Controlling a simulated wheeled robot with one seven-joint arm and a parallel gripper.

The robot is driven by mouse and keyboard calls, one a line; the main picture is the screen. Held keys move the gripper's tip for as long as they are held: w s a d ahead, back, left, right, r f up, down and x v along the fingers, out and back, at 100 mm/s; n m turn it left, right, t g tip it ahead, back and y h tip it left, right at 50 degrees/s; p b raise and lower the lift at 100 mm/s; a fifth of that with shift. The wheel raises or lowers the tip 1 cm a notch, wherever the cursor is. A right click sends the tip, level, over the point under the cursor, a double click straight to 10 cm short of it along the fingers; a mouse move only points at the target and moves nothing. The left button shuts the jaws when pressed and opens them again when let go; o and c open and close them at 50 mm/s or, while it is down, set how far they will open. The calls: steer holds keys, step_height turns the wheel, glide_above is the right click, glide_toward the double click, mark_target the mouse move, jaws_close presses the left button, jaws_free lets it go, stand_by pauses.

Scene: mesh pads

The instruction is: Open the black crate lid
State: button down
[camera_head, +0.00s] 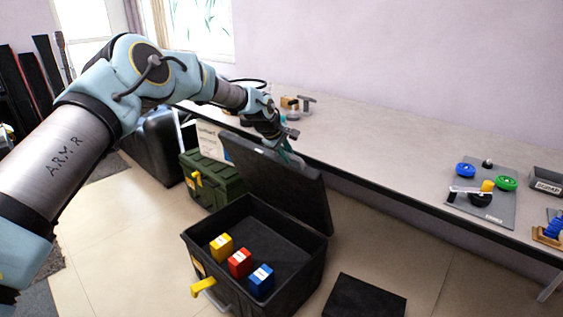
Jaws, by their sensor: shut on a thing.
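The black crate (262,294) stands on the floor at the lower middle, with a yellow latch (203,288) and a grey handle on its front. Its black lid (280,188) is raised and tilted back on the far side, towards the table. Inside the crate lie a yellow block (221,246), a red block (240,263) and a blue block (261,281). My gripper (287,152) is at the upper edge of the raised lid and is shut on it. My arm reaches in from the left, and its wrist hides part of the grip.
A long grey table (390,155) runs behind the lid, its edge close to my gripper. A green crate (212,180) stands behind left. A black flat pad (364,297) lies on the floor at right. A grey board (490,205) holds coloured knobs.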

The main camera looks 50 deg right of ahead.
steer(key=shift+d+r, duration=0.15)
steer(key=shift+d, duration=0.25)
steer(key=c, duration=0.8)
jaws_free()
steer(key=b+v, duration=0.1)
steer(key=v, duration=0.9)
steer(key=shift+a+r, duration=0.2)
steer(key=shift+r, duration=0.1)
